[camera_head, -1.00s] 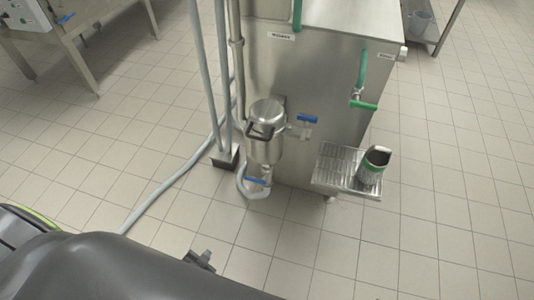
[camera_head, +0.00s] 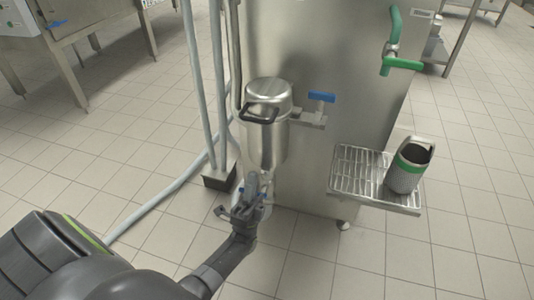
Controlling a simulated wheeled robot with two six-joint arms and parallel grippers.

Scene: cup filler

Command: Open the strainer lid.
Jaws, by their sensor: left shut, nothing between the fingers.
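The strainer (camera_head: 268,142) is a steel cylinder mounted at the front of the steel machine. Its domed lid (camera_head: 270,90) is down on top, with a dark loop handle (camera_head: 259,114) at the front. My left gripper (camera_head: 252,186) is below the strainer body, in front of its lower pipe and blue lower valve handle, well under the lid handle. It is shut and empty. It partly hides the lower pipe. My right gripper is not in view.
A blue valve handle (camera_head: 322,97) sticks out right of the strainer. A grate shelf (camera_head: 350,172) holds a steel cup with a green band (camera_head: 408,165). Grey pipes (camera_head: 205,90) stand to the left. The tiled floor in front is clear.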

